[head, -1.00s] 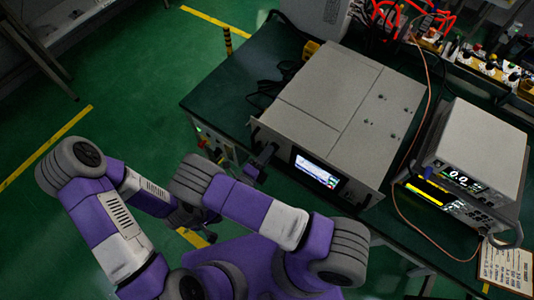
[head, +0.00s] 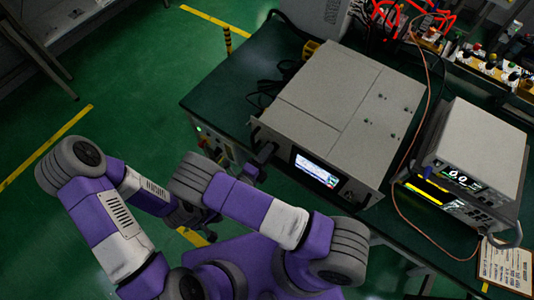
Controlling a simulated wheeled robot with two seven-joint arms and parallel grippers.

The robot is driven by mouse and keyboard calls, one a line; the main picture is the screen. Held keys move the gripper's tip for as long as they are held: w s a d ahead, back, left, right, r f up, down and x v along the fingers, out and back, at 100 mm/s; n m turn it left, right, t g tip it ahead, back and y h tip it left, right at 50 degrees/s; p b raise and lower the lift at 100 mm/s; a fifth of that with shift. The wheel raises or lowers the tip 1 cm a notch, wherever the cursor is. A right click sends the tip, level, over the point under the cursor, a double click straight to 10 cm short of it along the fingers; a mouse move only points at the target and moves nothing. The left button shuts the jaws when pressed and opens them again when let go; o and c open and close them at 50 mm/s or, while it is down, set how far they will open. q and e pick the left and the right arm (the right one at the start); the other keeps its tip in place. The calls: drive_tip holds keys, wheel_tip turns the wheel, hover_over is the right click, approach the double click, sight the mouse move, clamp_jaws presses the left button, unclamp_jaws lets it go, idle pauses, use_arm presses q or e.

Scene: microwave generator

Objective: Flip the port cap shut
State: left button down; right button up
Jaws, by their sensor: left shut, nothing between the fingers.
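The microwave generator (head: 335,95) is a grey box on the green bench, with a lit screen (head: 317,170) on its front face. I cannot make out the port cap; the front face is seen steeply from above and is partly hidden by my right arm. My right gripper (head: 264,154) is a small dark shape close to the left part of the generator's front; its fingers are too dark to read, and contact is unclear. My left gripper (head: 200,218) is low, left of and below the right forearm, shut and empty, away from the generator and partly hidden.
A stacked bench instrument (head: 478,150) with lit displays stands to the right, with a copper-coloured cable (head: 393,198) looping beside it. A framed card (head: 505,265) is at the lower right. Power strips and red wires (head: 400,15) lie at the back. Green floor is open at left.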

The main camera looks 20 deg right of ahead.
drive_tip(key=o, duration=0.7)
drive_tip(key=r, duration=0.3)
drive_tip(key=r+p, duration=0.1)
drive_tip(key=r, duration=0.1)
drive_tip(key=w+r, duration=0.1)
drive_tip(key=r, duration=0.2)
drive_tip(key=shift+d+r+p, duration=0.3)
drive_tip(key=shift+r+p, duration=0.05)
drive_tip(key=shift+s+r, duration=0.1)
drive_tip(key=shift+r, duration=0.55)
drive_tip(key=shift+s+a, duration=0.1)
drive_tip(key=shift+c, duration=0.2)
drive_tip(key=f, duration=0.1)
drive_tip(key=s+f, duration=0.1)
drive_tip(key=a+g+y, duration=0.1)
drive_tip(key=shift+s+a+f, duration=0.1)
drive_tip(key=shift+s+f, duration=0.15)
drive_tip(key=shift+f, duration=0.15)
drive_tip(key=c, duration=0.7)
drive_tip(key=shift+o, duration=0.2)
drive_tip(key=p, duration=0.1)
approach(275, 131)
drive_tip(key=shift+s+a+f, duration=1.6)
drive_tip(key=shift+s+a, duration=0.05)
drive_tip(key=shift+s, duration=0.05)
drive_tip(key=shift+a, duration=0.1)
